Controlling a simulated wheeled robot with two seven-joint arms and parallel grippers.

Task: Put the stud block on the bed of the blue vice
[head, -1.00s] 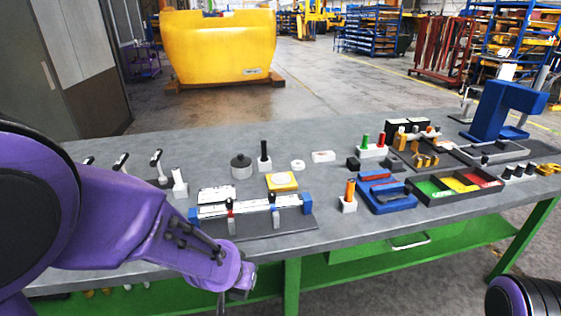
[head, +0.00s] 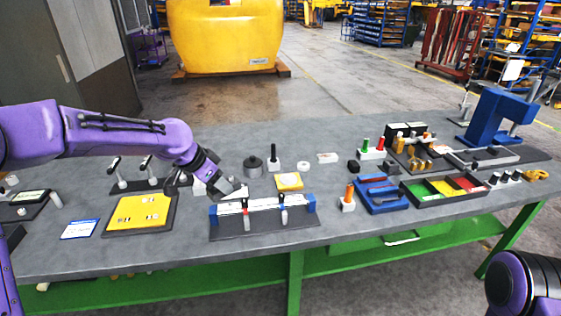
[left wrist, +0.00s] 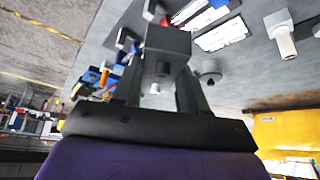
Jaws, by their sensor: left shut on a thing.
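My left gripper (head: 218,187) is low over the left-centre of the bench, behind the left end of a long fixture with blue ends. In the left wrist view it is shut on a dark grey block (left wrist: 168,40) with a short round stud, which I take for the stud block. In the head view the block is mostly hidden by the gripper. My right gripper is out of frame.
The blue-ended fixture (head: 265,228) has two upright clamps. A yellow plate (head: 289,181), a round dark weight (head: 252,167) and a white block with a black post (head: 274,166) stand near it. A tricolour tray (head: 415,196) and a blue press (head: 490,115) are at right.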

